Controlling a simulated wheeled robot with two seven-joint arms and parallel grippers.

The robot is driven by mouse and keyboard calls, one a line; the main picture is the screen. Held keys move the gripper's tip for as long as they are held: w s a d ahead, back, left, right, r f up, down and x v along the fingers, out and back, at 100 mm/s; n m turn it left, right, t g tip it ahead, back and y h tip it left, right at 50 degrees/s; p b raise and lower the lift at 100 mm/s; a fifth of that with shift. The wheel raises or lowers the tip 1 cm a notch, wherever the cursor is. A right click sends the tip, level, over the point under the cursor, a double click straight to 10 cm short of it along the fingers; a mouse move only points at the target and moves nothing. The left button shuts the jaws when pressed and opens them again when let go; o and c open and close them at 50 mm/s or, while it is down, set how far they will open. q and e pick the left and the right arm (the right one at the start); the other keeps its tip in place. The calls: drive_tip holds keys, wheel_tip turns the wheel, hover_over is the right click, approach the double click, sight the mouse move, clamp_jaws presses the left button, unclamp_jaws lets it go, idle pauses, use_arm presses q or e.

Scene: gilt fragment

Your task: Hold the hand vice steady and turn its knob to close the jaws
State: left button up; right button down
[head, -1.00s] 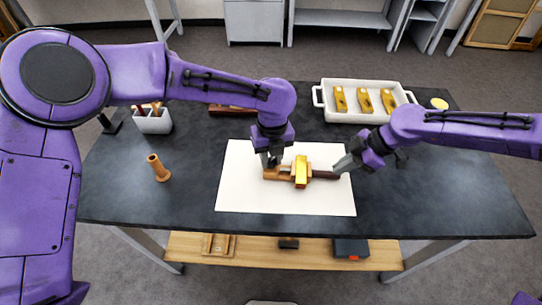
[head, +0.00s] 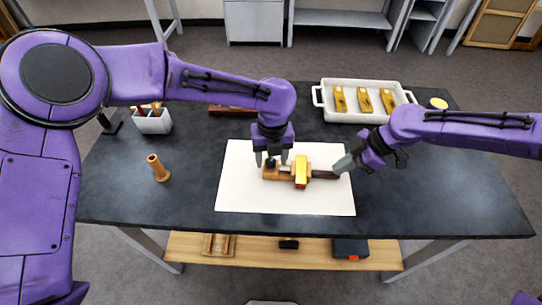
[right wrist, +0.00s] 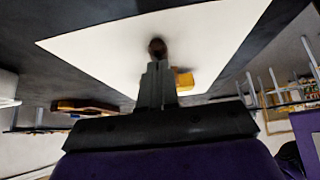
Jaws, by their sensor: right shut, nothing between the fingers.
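The hand vice (head: 276,173) lies on a white sheet, its wooden body pointing left. A small black knob (head: 270,163) shows on its left part. A gold block (head: 301,170) sits across its middle and shows in the right wrist view (right wrist: 184,79). A dark handle (head: 324,175) sticks out to the right. My left gripper (head: 271,160) is open above the left part, its fingers apart on either side of the knob. My right gripper (head: 341,166) is shut and empty by the handle's right end; I cannot tell if they touch. The jaw gap is too small to see.
The white sheet (head: 240,195) lies on a dark table (head: 440,205). A white tray (head: 330,110) with gold pieces stands at the back right. The table's front right is clear.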

sight(272, 160)
drive_tip(key=shift+f, duration=0.15)
use_arm(q)
wheel_tip(272, 160, up, 12)
idle(0.4)
drive_tip(key=shift+d, duration=0.1)
use_arm(e)
wheel_tip(272, 160, up, 2)
drive_tip(key=shift+w+r, duration=0.1)
drive_tip(key=shift+r, duration=2)
use_arm(q)
drive_tip(key=shift+w, duration=0.1)
use_arm(e)
drive_tip(key=v, duration=1.2)
